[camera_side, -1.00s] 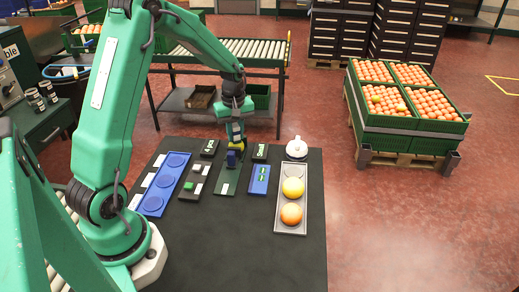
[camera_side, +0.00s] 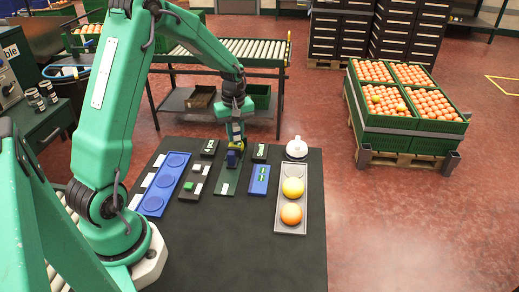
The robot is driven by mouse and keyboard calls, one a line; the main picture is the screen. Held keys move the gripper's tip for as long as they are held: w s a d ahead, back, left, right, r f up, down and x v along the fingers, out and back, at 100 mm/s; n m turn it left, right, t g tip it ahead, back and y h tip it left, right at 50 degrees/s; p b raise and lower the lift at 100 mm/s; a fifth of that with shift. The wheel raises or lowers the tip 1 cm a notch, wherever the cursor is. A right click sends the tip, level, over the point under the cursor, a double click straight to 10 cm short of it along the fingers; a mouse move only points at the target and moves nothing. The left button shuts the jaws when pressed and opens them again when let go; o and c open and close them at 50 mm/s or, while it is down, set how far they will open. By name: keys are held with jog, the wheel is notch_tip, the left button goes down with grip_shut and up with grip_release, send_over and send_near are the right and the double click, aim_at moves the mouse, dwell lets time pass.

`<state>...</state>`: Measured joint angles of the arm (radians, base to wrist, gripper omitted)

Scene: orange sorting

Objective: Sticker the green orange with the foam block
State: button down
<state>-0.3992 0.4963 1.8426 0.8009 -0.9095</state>
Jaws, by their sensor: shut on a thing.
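My gripper (camera_side: 236,142) points down over the dark green strip (camera_side: 225,188) at the back of the black table. It is shut on a small blue block (camera_side: 232,158), probably the foam block, with yellow showing just above it. The fingers partly hide the block, and I cannot tell whether it touches the strip. A grey tray (camera_side: 278,220) at the right holds a yellow fruit (camera_side: 293,187) and an orange fruit (camera_side: 291,214) in front of it. Neither looks clearly green.
A white lidded object (camera_side: 297,148) stands at the tray's back end. A blue panel with green marks (camera_side: 259,180) lies between strip and tray. A dark panel (camera_side: 195,184) and a blue panel with round recesses (camera_side: 165,184) lie left. The table front (camera_side: 250,262) is clear.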

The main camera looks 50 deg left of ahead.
jog(key=shift+f, duration=0.1)
jog(key=shift+r, duration=3.55)
